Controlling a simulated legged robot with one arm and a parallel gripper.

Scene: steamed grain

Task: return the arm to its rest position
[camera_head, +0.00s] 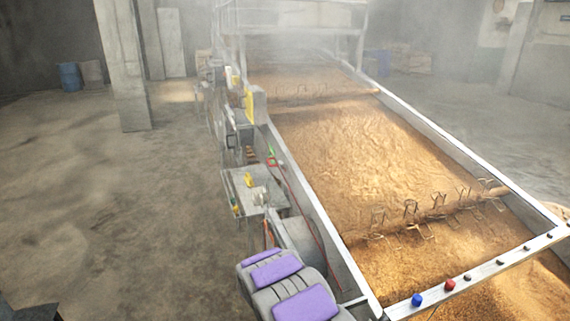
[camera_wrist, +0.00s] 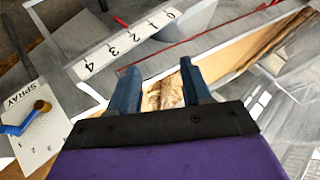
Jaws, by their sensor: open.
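My arm (camera_head: 288,285), with purple and grey covers, is at the bottom middle of the head view, beside the near left corner of the grain trough. My gripper (camera_wrist: 160,84) shows in the wrist view with its two dark blue fingers apart. A brown patch shows between the fingers, and I see nothing held. The fingertips are not clearly visible in the head view.
A long metal trough of steaming grain (camera_head: 340,130) with wire stirrers fills the right. Blue (camera_head: 417,299) and red (camera_head: 450,284) knobs sit on its front rail. The wrist view shows a numbered strip (camera_wrist: 127,40) and a SPRAY plate (camera_wrist: 40,135). The left floor is clear.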

